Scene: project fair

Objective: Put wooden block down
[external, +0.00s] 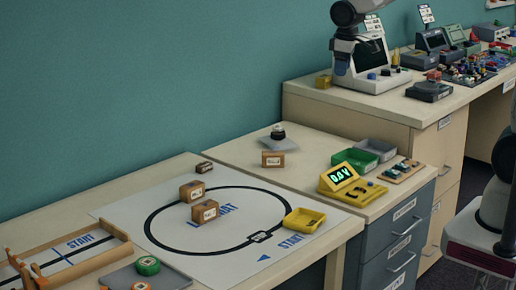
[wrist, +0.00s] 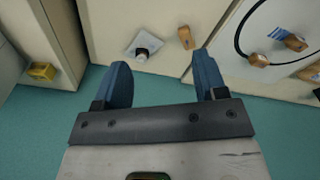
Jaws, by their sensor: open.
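My gripper (external: 342,66) hangs near the wall at the top of the external view, in front of a white monitor. In the wrist view my gripper (wrist: 162,66) has its two blue fingers wide apart with nothing between them. Two labelled wooden blocks, one (external: 192,191) behind the other (external: 206,212), stand on the circle mat. Another wooden block (external: 272,159) stands on the middle desk and shows in the wrist view (wrist: 185,37). A yellowish block (external: 323,80) sits on the higher desk, apart from my gripper; it shows in the wrist view (wrist: 42,71).
A grey tray (external: 259,144) with a dark object is on the middle desk. A white monitor (external: 370,83) and several devices crowd the higher desk.

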